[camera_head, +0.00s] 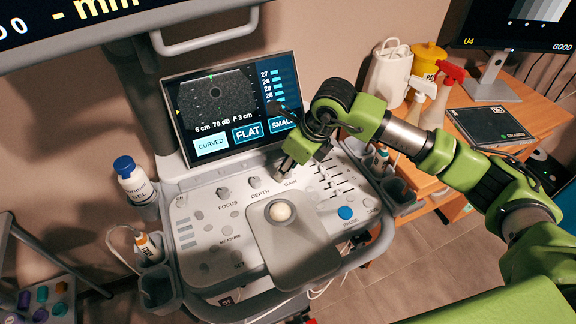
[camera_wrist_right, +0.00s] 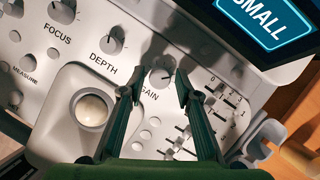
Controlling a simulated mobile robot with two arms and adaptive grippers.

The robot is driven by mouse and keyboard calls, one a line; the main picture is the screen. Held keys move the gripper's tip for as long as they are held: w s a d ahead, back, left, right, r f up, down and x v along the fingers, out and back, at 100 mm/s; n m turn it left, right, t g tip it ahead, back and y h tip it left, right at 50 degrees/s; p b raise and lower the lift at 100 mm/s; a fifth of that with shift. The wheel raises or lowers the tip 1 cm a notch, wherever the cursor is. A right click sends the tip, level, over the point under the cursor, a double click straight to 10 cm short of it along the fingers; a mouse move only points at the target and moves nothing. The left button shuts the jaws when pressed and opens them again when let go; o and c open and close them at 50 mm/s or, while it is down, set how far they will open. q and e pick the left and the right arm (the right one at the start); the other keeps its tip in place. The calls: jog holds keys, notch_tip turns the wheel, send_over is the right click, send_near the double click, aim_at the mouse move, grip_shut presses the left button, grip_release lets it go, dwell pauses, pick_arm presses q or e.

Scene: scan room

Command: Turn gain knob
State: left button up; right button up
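The gain knob (camera_wrist_right: 161,72) is a round grey knob above the GAIN label on the sloped ultrasound console (camera_wrist_right: 50,135). In the right wrist view it lies between and just beyond the fingertips of my right gripper (camera_wrist_right: 159,84). The gripper is open, one finger toward each side of the knob, with no clear contact. In the head view my right gripper (camera_head: 287,163) is over the GAIN label and largely hides the knob. The depth knob (camera_wrist_right: 112,41) and focus knob (camera_wrist_right: 62,11) are in line to the left. My left gripper is not in view.
A trackball (camera_head: 280,211) is in front of the knobs, and sliders (camera_head: 333,182) are to their right. The console screen (camera_head: 232,105) rises close behind. A gel bottle (camera_head: 133,180) stands at the console's left. Spray bottles (camera_head: 440,95) stand on the right-hand table.

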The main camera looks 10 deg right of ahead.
dwell(0.3)
jog(key=v, duration=1.2)
